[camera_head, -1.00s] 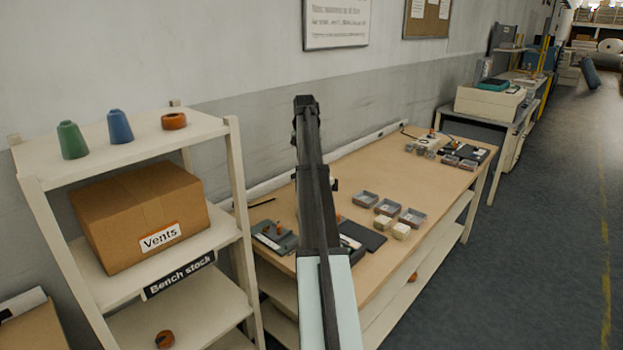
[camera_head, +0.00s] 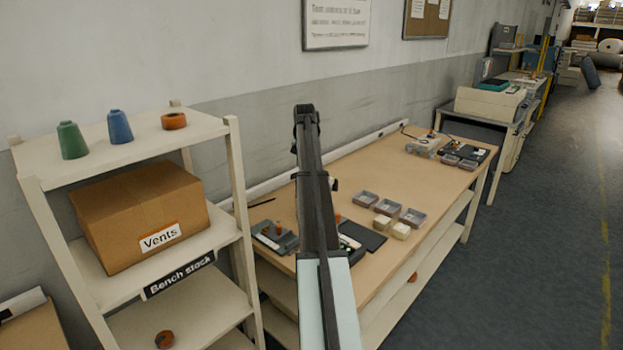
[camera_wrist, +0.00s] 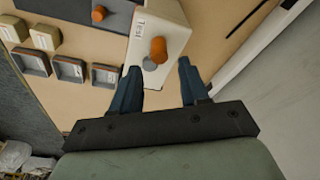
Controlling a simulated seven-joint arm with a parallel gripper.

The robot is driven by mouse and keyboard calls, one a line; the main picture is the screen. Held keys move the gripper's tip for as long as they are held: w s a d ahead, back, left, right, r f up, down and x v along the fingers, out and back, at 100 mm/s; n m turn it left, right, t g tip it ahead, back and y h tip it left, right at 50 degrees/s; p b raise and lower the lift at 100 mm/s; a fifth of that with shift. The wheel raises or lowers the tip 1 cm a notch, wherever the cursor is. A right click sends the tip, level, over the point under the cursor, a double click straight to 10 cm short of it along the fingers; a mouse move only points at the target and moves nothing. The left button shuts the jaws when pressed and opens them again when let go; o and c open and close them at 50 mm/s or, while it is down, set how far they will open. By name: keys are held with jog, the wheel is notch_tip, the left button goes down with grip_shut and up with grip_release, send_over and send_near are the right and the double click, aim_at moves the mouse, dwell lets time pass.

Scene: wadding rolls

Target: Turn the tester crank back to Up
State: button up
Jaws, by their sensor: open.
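The tester is a pale box labelled "Test" (camera_wrist: 172,22) in the upper middle of the wrist view. Its crank shows as an orange knob (camera_wrist: 158,50) beside a round grey hub (camera_wrist: 150,63). My gripper (camera_wrist: 158,78) is open, with its two dark blue fingers apart. The knob and hub appear between and just beyond the fingertips, and nothing is gripped. I cannot tell whether a finger touches the crank. In the head view my arm covers this part of the bench, and the tester and gripper are hidden.
Several grey trays (camera_wrist: 70,68) and two pale blocks (camera_wrist: 45,36) lie left of the tester in the wrist view. Another orange knob (camera_wrist: 98,14) stands near a dark panel. The wall is close on the right. A shelf with a cardboard box (camera_head: 140,215) stands left of the bench (camera_head: 375,160).

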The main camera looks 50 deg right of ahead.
jog(key=shift+f, duration=0.1)
jog(key=shift+a+x, duration=0.15)
jog(key=shift+x, duration=0.95)
jog(key=shift+a+x, duration=0.15)
jog(key=shift+x, duration=0.95)
jog(key=shift+s, duration=0.15)
jog(key=shift+c, duration=0.4)
jog(key=c, duration=0.6)
jog(key=shift+s+d, duration=0.25)
jog(key=shift+s, duration=0.4)
jog(key=shift+s+d, duration=0.2)
jog(key=shift+s, duration=0.45)
jog(key=shift+c, duration=0.2)
jog(key=shift+d, duration=0.1)
jog(key=shift+s+d, duration=0.35)
jog(key=shift+d, duration=0.2)
jog(key=shift+s+d, duration=0.35)
jog(key=shift+d, duration=0.15)
